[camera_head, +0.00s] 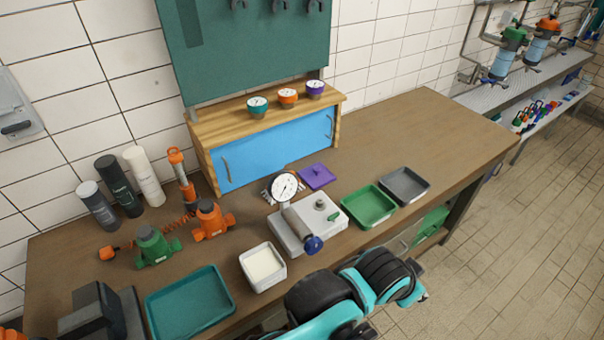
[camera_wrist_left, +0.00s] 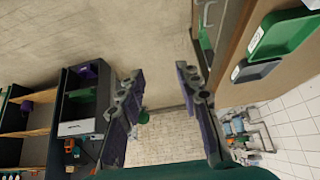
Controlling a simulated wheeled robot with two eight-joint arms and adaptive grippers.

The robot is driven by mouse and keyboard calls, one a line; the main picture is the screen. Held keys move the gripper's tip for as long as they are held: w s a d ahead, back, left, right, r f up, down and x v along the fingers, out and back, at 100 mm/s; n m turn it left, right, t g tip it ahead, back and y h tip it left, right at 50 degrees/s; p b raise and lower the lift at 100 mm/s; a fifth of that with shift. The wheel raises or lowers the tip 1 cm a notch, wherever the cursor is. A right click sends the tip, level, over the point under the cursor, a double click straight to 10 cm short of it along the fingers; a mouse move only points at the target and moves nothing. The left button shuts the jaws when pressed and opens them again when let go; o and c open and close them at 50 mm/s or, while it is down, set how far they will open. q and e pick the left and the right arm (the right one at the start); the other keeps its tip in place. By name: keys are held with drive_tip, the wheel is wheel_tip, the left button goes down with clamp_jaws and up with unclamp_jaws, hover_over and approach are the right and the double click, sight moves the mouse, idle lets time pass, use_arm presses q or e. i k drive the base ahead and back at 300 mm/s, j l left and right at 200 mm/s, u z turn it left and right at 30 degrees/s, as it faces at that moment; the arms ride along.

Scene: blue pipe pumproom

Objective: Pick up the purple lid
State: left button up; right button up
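The purple lid (camera_head: 317,177) is a flat square with a small knob on top. It lies on the brown workbench (camera_head: 400,130), behind the white gauge device and in front of the blue-doored cabinet. Nothing touches it from my side. The lid does not show in the left wrist view. My left gripper (camera_wrist_left: 163,112) is open and empty in the left wrist view, with floor between its dark fingers. It is off the bench's front side, away from the lid. A teal and black arm of mine (camera_head: 350,295) shows at the bottom of the head view. My right gripper is not seen.
The white gauge device (camera_head: 290,238) stands just in front of the lid. A green tray (camera_head: 369,205) and a grey tray (camera_head: 405,186) lie to its right. A blue-doored cabinet (camera_head: 265,150) stands behind, with several gauges on top. The bench's right part is clear.

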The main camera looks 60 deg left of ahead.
sight(316, 176)
drive_tip(key=u, duration=0.5)
drive_tip(key=i+l+u, duration=0.1)
drive_tip(key=u, duration=0.35)
drive_tip(key=i+u, duration=0.1)
drive_tip(key=u, duration=0.4)
drive_tip(key=l+u, duration=0.1)
drive_tip(key=u, duration=0.4)
drive_tip(key=i+j+u, duration=0.1)
drive_tip(key=u, duration=0.2)
drive_tip(key=i+j+u, duration=0.1)
drive_tip(key=j+u, duration=0.2)
drive_tip(key=i+l+u, duration=0.15)
drive_tip(key=l, duration=0.6)
drive_tip(key=i+l+u, duration=0.2)
drive_tip(key=l, duration=0.5)
drive_tip(key=l+u, duration=0.15)
drive_tip(key=l, duration=0.6)
